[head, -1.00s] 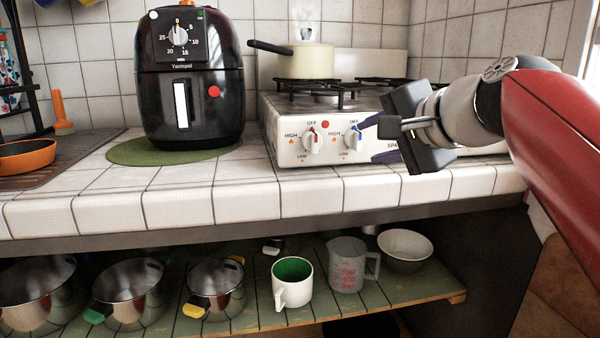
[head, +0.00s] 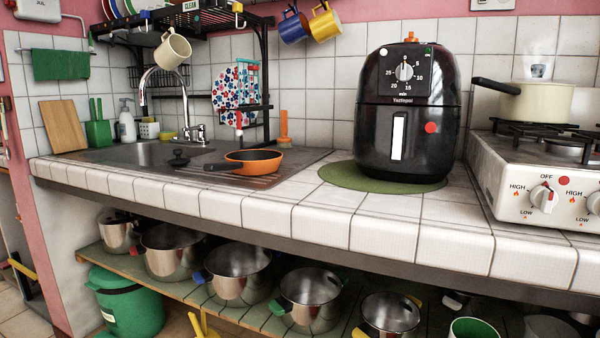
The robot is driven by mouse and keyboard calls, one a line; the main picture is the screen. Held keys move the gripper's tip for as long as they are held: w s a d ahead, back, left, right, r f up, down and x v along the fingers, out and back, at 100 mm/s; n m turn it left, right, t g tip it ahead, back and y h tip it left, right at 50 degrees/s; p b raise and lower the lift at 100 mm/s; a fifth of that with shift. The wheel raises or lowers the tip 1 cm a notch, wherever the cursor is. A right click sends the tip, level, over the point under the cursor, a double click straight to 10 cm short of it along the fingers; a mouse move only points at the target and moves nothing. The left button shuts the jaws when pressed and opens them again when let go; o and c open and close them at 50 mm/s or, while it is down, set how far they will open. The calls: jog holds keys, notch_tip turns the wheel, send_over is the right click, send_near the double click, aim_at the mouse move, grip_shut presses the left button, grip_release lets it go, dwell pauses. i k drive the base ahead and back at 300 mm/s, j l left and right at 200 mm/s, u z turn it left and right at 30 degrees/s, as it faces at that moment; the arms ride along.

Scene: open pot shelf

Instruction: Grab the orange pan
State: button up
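The orange pan (head: 254,161) sits upright on the drainboard beside the sink, left of the air fryer. Its inside is dark, its rim and wall are orange. Its black handle (head: 222,167) points left. A small black knobbed lid (head: 180,157) lies just left of the handle. My gripper is not in view now.
A black air fryer (head: 407,115) stands on a green mat (head: 345,178). A stove (head: 535,175) with a cream pot (head: 545,103) is at the right. A dish rack (head: 190,22) hangs above the sink (head: 135,153). Several steel pots line the shelf (head: 230,309) below.

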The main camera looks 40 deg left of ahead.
aim_at(251, 162)
jog(key=i+u, duration=0.1)
jog(key=u, duration=0.35)
jog(key=i+j+u, duration=0.1)
jog(key=u, duration=0.4)
jog(key=i+u, duration=0.1)
jog(key=u, duration=0.8)
jog(key=i+l, duration=0.05)
